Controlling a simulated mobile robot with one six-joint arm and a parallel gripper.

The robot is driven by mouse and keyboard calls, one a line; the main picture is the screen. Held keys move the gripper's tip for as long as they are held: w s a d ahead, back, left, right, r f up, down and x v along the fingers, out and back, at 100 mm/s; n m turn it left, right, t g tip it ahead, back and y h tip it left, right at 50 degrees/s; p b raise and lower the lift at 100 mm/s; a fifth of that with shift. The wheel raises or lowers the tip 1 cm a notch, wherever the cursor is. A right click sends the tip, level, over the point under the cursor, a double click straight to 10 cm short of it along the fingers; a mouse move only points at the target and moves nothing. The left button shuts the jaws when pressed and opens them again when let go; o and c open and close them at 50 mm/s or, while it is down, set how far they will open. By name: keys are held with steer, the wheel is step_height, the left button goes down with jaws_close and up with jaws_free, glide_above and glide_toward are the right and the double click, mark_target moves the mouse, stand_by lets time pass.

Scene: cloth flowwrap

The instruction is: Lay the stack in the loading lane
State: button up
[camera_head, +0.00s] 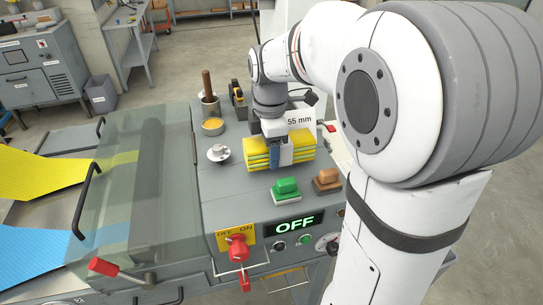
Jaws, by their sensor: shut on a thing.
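A stack of folded yellow cloths (303,147) is at the middle of the picture, over the grey machine top. My gripper (280,157) comes down from above and is shut on the stack, with one finger across its front face. The far finger is hidden behind the cloth. I cannot tell whether the stack touches the machine top. A white label reading "55 mm" sits just above the stack. I cannot make out for certain which surface is the loading lane.
A clear cover (135,190) stands left of the machine top (225,195). Yellow film (35,172) and blue film (35,245) lie farther left. Green (286,188) and brown blocks (327,180) are in front of the stack.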

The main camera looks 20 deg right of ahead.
steer(key=shift+s+f, duration=0.1)
steer(key=shift+f, duration=1.2)
steer(key=shift+f, duration=0.1)
steer(key=shift+f, duration=0.15)
steer(key=o, duration=0.7)
